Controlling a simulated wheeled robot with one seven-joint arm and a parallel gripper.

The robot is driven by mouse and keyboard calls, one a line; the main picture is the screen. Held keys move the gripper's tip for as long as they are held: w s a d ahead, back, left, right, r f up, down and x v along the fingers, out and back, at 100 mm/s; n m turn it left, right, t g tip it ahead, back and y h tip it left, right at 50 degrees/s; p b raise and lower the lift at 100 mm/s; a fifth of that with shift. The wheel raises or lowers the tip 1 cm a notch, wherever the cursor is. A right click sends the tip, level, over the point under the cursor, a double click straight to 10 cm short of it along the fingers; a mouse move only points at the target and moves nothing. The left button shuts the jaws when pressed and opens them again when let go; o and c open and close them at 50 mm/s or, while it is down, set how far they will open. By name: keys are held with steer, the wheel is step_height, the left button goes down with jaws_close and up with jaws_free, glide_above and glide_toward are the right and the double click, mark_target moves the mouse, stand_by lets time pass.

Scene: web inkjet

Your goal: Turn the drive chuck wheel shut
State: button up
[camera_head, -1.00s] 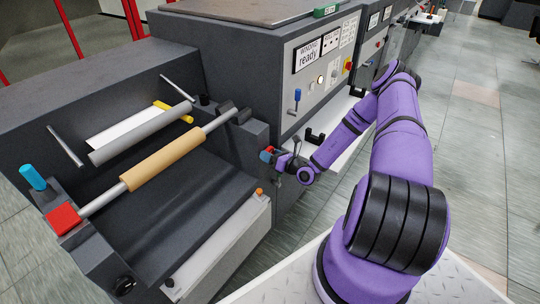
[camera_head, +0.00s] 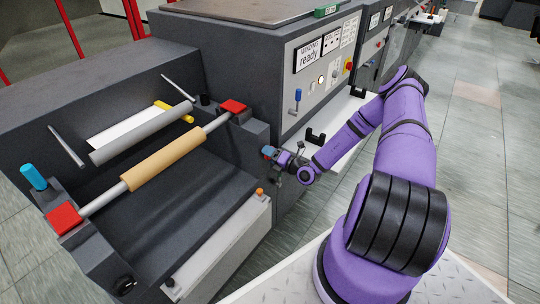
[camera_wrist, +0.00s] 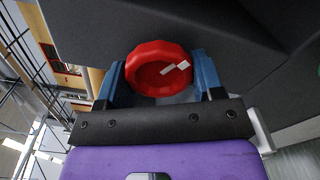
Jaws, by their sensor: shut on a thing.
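The drive chuck wheel (camera_wrist: 150,80) is a red, lobed knob with a white mark on its face, on the dark side of the machine. My gripper (camera_head: 272,153) is at the machine's side; in the wrist view its blue fingers (camera_wrist: 160,66) are shut on the wheel, one on each side. The wheel is hidden behind the gripper in the head view. The shaft with a tan roll (camera_head: 163,158) rests between two end blocks. A red cap (camera_head: 233,106) sits flat on the right end, and another red cap (camera_head: 64,218) on the left end.
A control panel (camera_head: 322,62) with a "ready" display stands behind my gripper. A white shelf (camera_head: 345,140) with black brackets runs beneath my forearm. A blue upright handle (camera_head: 33,177) stands at the left end. Floor at right is clear.

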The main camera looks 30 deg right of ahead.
stand_by(0.4)
steer(key=o, duration=0.9)
steer(key=shift+s, duration=0.1)
steer(key=v, duration=1)
steer(key=shift+s+d, duration=0.2)
steer(key=shift+s, duration=0.15)
